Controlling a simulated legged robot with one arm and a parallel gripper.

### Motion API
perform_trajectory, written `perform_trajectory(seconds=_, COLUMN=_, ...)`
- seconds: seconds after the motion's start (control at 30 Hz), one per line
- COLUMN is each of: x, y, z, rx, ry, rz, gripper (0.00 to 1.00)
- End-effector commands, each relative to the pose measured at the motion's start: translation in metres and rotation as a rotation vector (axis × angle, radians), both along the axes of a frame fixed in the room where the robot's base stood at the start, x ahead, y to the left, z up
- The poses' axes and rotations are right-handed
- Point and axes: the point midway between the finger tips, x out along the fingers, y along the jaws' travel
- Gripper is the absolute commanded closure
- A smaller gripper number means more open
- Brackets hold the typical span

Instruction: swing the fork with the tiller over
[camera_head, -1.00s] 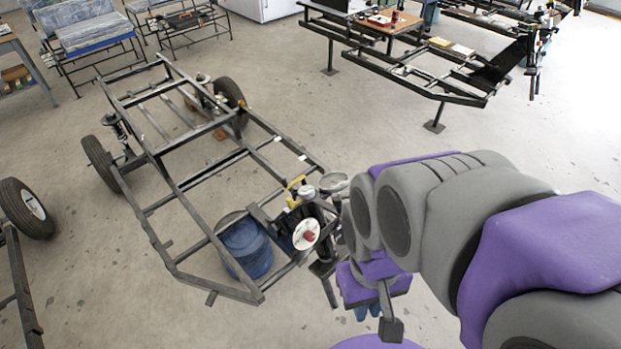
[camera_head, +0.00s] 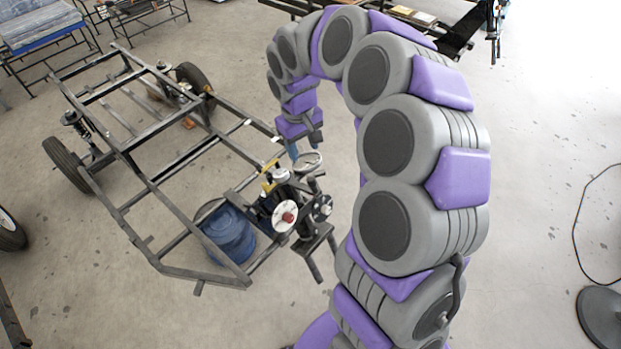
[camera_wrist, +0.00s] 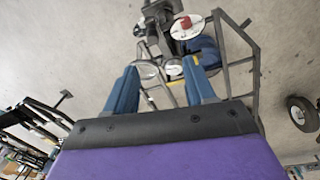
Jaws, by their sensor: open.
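The fork assembly (camera_head: 292,205) stands at the near right corner of a black frame, with a white disc (camera_head: 285,216) and red hub on its front. A yellow piece (camera_head: 268,172) sits on its top, beside a pale round part (camera_head: 308,160). I cannot tell which part is the tiller. My gripper (camera_head: 294,150) hangs above and just behind the fork's top, fingers downward. In the wrist view its blue fingers (camera_wrist: 162,78) are apart. The round part (camera_wrist: 148,70), a silver cap and the yellow piece (camera_wrist: 197,59) show between or beside them. I see no contact.
The black frame (camera_head: 133,165) has wheels at its far end. A blue drum (camera_head: 228,235) stands under its near end. A bench (camera_head: 35,25) stands at the back left. A dark round base with a cable (camera_head: 603,318) lies at the right. The floor right of my arm is mostly clear.

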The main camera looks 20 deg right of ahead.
Motion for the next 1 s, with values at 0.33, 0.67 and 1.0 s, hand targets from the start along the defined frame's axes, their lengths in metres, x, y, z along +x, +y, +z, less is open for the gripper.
perform_trajectory(seconds=0.33, x=0.02, y=-0.013, z=-0.023, rx=-0.02, ry=-0.005, rz=-0.012, gripper=0.46)
perform_trajectory(seconds=0.67, x=0.02, y=-0.019, z=-0.084, rx=-0.019, ry=0.002, rz=-0.012, gripper=0.46)
perform_trajectory(seconds=1.0, x=0.023, y=-0.026, z=-0.149, rx=-0.018, ry=-0.003, rz=-0.013, gripper=0.46)
